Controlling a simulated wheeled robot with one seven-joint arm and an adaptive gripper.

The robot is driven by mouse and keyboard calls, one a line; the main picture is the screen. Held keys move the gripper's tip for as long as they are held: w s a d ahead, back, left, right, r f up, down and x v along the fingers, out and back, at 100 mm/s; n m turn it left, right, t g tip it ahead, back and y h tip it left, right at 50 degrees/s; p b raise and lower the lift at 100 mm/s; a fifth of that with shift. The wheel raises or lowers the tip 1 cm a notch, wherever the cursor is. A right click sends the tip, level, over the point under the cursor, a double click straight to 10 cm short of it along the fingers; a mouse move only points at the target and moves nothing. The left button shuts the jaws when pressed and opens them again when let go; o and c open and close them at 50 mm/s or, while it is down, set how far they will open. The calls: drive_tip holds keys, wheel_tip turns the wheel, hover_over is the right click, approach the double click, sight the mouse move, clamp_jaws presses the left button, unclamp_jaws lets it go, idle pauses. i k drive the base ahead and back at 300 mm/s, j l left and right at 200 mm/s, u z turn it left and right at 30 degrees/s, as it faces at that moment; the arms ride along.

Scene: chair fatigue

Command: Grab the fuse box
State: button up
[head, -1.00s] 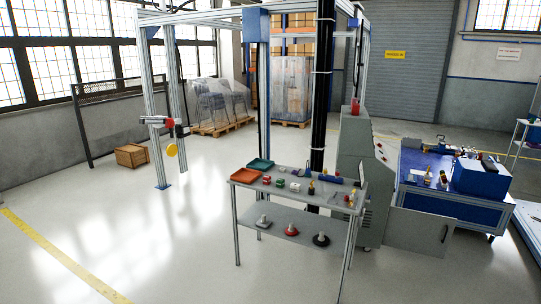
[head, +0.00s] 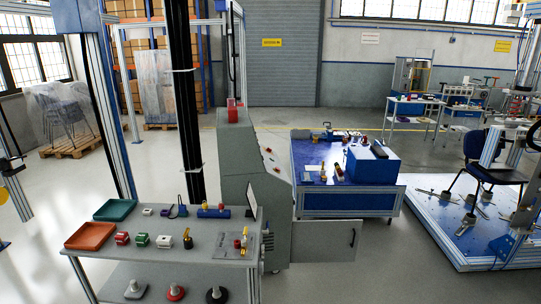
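No object is clearly recognisable as the fuse box. Small box-like parts stand on the grey cart (head: 150,248): a red-and-white block (head: 122,238), a green-and-white block (head: 142,239), a whitish block (head: 164,241) and a blue part (head: 214,212). A larger blue box (head: 373,165) sits on the blue workbench (head: 311,176) further back. I cannot tell whether any of these is the fuse box. My gripper is not in view.
A teal tray (head: 115,210) and an orange tray (head: 90,236) lie at the cart's left. A grey cabinet (head: 245,165) stands behind the cart, its low door (head: 325,241) swung out. A chair (head: 485,165) stands on a blue platform at right. Floor between is clear.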

sight(232, 112)
drive_tip(key=i+z, duration=0.1)
drive_tip(key=i, duration=1.8)
